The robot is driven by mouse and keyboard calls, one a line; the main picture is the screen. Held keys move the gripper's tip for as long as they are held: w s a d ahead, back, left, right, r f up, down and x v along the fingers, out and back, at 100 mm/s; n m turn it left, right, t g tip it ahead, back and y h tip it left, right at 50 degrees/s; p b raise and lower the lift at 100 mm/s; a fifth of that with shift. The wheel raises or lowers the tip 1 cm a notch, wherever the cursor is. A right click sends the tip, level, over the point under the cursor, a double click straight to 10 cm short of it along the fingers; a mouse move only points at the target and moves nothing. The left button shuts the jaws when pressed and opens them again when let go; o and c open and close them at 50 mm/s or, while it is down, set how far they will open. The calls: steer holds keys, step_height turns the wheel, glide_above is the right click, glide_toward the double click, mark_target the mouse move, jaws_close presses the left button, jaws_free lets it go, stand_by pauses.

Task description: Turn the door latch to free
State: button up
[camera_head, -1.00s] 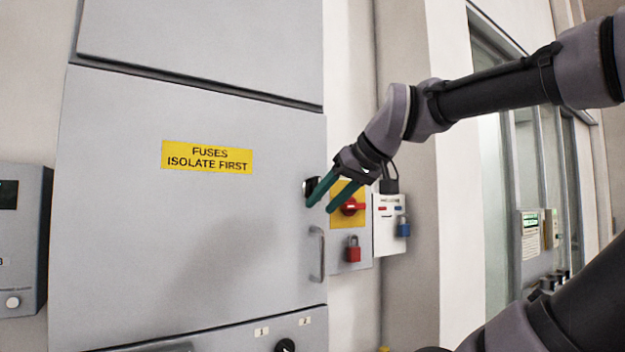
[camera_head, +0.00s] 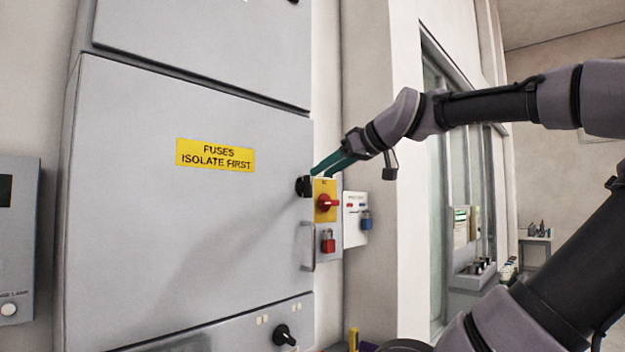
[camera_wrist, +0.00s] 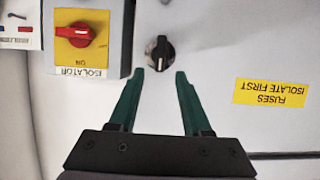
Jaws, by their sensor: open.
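The door latch (camera_head: 304,186) is a small black knob near the right edge of the grey cabinet door (camera_head: 150,230). In the wrist view the latch (camera_wrist: 160,53) shows its black grip bar with a pale mark, standing about upright in that picture. My gripper (camera_head: 325,168) is open, its two green fingers pointing at the door. In the wrist view my gripper (camera_wrist: 158,78) has its fingertips on either side of and just short of the latch, apart from it as seen there. Nothing is between the fingers.
A red isolator switch (camera_head: 327,202) on a yellow plate sits right beside the latch, with a red padlock (camera_head: 328,242) below. A door handle (camera_head: 308,246) is under the latch. A panel with a blue padlock (camera_head: 366,221) is further right. A yellow fuse label (camera_head: 215,155) is on the door.

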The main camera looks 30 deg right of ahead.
mark_target(311, 179)
steer(key=x, duration=0.5)
steer(key=shift+f, duration=0.1)
jaws_close()
